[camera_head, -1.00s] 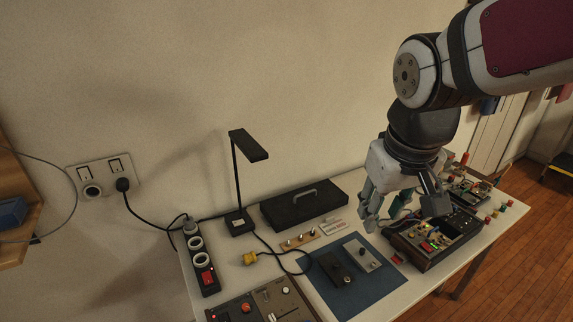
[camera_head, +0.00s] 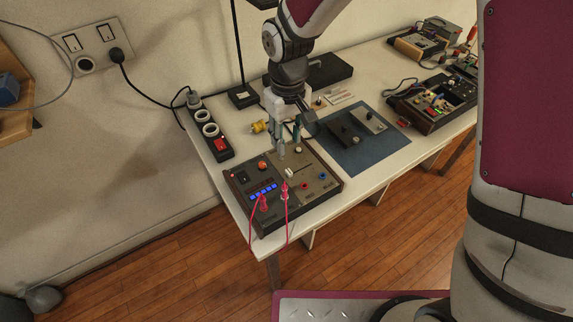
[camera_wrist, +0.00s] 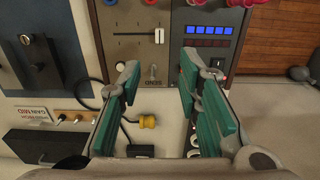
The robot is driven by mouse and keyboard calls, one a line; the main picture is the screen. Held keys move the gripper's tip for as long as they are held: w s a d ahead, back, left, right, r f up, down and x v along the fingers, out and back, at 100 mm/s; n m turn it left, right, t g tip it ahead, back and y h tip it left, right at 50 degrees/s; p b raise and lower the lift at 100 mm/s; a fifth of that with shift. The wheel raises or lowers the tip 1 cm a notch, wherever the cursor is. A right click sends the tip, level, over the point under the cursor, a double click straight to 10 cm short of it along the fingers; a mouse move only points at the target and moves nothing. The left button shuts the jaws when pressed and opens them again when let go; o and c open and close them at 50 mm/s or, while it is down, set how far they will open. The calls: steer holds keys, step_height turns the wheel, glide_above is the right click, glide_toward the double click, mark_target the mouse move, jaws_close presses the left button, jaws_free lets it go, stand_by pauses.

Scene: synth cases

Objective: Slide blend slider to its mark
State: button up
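A console (camera_head: 326,192) with a dark left part and a brown right part sits at the table's near left end. A white slider cap (camera_wrist: 159,36) sits at the right end of a horizontal groove on the brown part in the wrist view. It also shows in the head view (camera_head: 290,173). I cannot make out its name or mark. My gripper (camera_head: 289,149) points down over the console's back edge. In the wrist view my gripper (camera_wrist: 160,62) has its teal fingers wide apart, nothing between them, and the slider cap lies beyond the fingertips.
Two red leads (camera_head: 286,208) plug into the console's front. Behind it are a yellow plug (camera_head: 258,127) and a power strip (camera_head: 216,137). A blue mat (camera_head: 358,157) with two small devices lies to the right. Another device (camera_head: 437,103) stands farther right.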

mark_target(288, 170)
step_height(288, 170, down, 12)
steer(key=shift+r, duration=0.25)
jaws_close()
steer(key=shift+d, duration=0.1)
